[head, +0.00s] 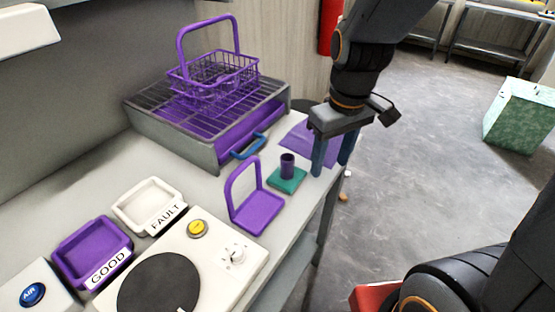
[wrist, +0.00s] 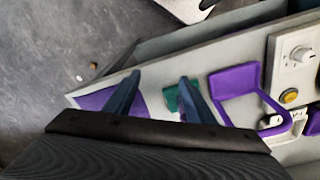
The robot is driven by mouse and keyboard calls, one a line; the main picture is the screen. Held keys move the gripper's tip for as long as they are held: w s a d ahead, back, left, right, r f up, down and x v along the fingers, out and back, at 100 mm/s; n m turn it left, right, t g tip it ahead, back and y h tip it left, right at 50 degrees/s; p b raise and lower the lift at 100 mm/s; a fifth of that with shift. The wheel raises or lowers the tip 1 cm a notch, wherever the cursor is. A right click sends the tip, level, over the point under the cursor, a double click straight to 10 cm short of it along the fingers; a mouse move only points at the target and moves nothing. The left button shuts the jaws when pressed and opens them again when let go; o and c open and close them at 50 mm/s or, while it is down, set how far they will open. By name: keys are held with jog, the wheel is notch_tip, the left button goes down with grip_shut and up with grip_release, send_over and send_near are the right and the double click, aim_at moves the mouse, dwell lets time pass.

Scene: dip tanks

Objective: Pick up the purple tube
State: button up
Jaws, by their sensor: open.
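The purple tube (head: 287,165) stands upright on a small green base (head: 287,180) near the right edge of the bench in the head view. My gripper (head: 332,168) is open and empty, fingers pointing down, to the right of the tube and apart from it. In the wrist view my gripper's two blue fingers (wrist: 155,95) are spread. The green base (wrist: 172,100) shows there beside the right-hand finger. The tube itself I cannot make out in the wrist view; the finger may hide it.
A purple stand with an upright loop (head: 257,210) is left of the tube. A purple sheet (head: 308,146) lies behind it. GOOD (head: 92,252) and FAULT (head: 148,205) trays sit left.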

aim_at(288, 157)
jog(key=w+a+r+n, duration=0.1)
jog(key=a+n, duration=0.1)
jog(key=w+a+r+n, duration=0.1)
jog(key=a+r+n, duration=0.1)
jog(key=a, duration=0.1)
jog(key=w+a+r+n, duration=0.1)
jog(key=a+r+n, duration=0.1)
jog(key=n, duration=0.1)
jog(key=shift+a+r+y, duration=0.15)
jog(key=shift+a+y, duration=0.25)
jog(key=shift+n, duration=0.4)
jog(key=shift+w+a+f+p, duration=0.2)
jog(key=shift+f+p, duration=0.15)
jog(key=shift+f, duration=0.9)
jog(key=shift+w+a+f+p, duration=0.15)
jog(key=shift+f+p, duration=0.2)
jog(key=shift+f, duration=0.85)
jog(key=shift+w+a+f+p, duration=0.1)
jog(key=shift+a+f+p, duration=0.2)
jog(key=shift+f, duration=0.95)
jog(key=shift+d, duration=0.1)
jog(key=c, duration=1.2)
